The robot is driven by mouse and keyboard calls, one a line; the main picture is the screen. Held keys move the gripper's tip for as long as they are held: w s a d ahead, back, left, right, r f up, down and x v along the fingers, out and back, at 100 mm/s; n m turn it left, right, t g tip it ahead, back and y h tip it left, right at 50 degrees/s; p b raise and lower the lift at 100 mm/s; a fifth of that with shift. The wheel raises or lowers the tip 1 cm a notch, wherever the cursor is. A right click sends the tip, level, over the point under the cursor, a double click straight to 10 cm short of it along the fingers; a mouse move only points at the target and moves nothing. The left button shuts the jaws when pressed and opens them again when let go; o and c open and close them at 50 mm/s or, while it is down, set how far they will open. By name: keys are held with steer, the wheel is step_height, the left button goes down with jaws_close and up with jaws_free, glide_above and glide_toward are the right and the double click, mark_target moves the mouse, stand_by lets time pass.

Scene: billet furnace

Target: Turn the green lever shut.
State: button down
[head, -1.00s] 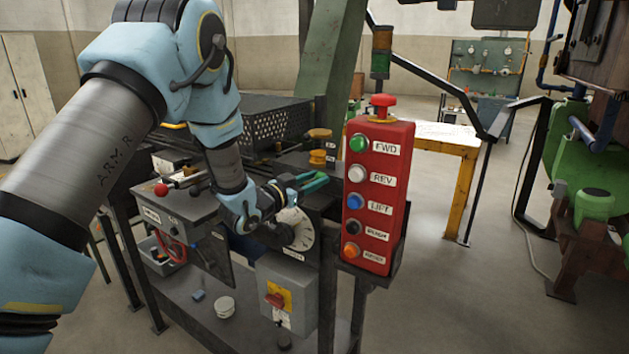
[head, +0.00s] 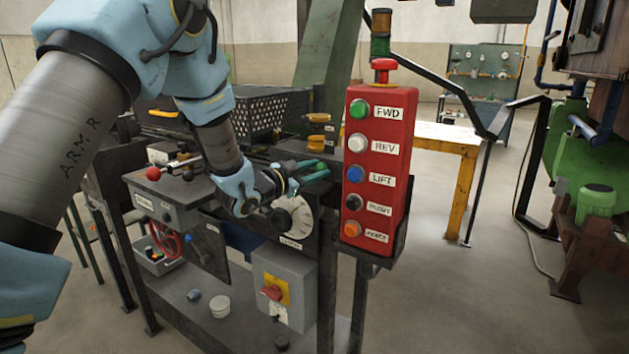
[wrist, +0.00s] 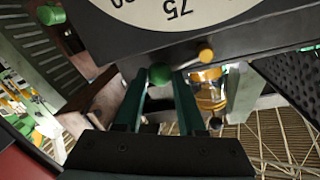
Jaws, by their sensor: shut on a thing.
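The green lever shows as a round green knob (wrist: 160,75) in the wrist view. It sits between the tips of my gripper's two teal fingers (wrist: 161,82), just below the dial's edge. Its shaft is mostly hidden. In the head view my gripper (head: 308,171) is at the right end of the workbench, above the white dial (head: 292,216) and left of the red button box. The green knob (head: 320,165) shows there between the fingers. My gripper is shut on the knob.
The red button box (head: 380,150) stands close to the right of my gripper. Yellow-orange knobs (head: 318,143) are just behind it. A red ball-tipped lever (head: 153,173) is at the bench's left. A grey switch box (head: 285,290) hangs below the dial.

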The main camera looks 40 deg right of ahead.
steer(key=shift+a+f+m+y+b, duration=0.15)
steer(key=shift+f+m+y+b, duration=0.15)
steer(key=shift+f+m+b, duration=0.85)
steer(key=shift+w+r+n, duration=0.1)
steer(key=shift+r+n, duration=0.15)
steer(key=shift+r, duration=0.05)
steer(key=c, duration=0.6)
jaws_free()
steer(key=shift+o, duration=0.5)
steer(key=shift+r, duration=0.1)
steer(key=s+a+r+b, duration=0.1)
steer(key=a+b, duration=0.2)
steer(key=a, duration=0.7)
steer(key=shift+s+a+b, duration=0.15)
steer(key=shift+a+b, duration=0.15)
